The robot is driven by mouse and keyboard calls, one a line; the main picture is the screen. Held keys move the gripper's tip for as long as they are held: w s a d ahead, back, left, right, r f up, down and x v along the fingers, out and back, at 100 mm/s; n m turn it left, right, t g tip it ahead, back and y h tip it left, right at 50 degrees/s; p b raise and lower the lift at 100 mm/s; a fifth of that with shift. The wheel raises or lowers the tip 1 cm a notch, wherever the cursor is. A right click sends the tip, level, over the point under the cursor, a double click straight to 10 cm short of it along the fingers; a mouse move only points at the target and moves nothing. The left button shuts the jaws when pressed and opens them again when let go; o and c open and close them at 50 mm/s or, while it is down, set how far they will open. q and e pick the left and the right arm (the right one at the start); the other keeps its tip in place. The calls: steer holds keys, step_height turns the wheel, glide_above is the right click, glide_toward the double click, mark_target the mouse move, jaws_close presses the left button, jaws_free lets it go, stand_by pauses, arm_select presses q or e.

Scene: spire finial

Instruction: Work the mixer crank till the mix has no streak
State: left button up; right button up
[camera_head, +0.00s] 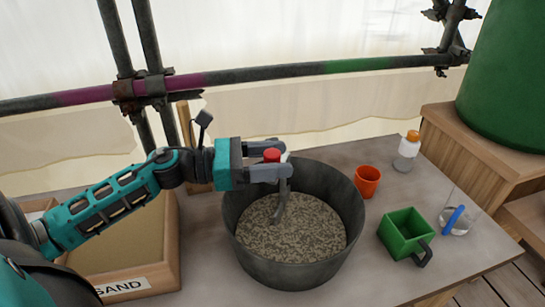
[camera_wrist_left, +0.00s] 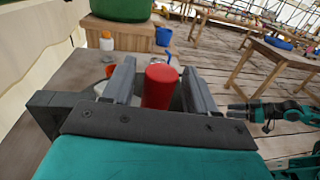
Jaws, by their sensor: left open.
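The dark mixing tub (camera_head: 353,215) stands on the table and holds a speckled grey-brown mix (camera_head: 290,235) with light and dark flecks mingled across its surface. A grey crank arm (camera_head: 283,203) reaches down into the mix. Its red knob (camera_head: 271,154) is at the top, at the tub's back left. My left gripper (camera_head: 270,166) is open, with its fingers on either side of the knob. In the left wrist view the red knob (camera_wrist_left: 161,87) stands between the two fingers, with gaps visible. My right gripper (camera_wrist_left: 236,113) shows small at the right there; its jaws are unclear.
A box labelled SAND (camera_head: 122,286) is left of the tub. An orange cup (camera_head: 367,181), a green square scoop (camera_head: 401,233), a clear beaker with a blue item (camera_head: 456,221) and an orange-capped bottle (camera_head: 407,151) stand to the right. A scaffold rail (camera_head: 290,70) runs behind.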

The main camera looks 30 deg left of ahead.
arm_select(q)
steer(key=shift+c, duration=0.2)
jaws_close()
stand_by(0.3)
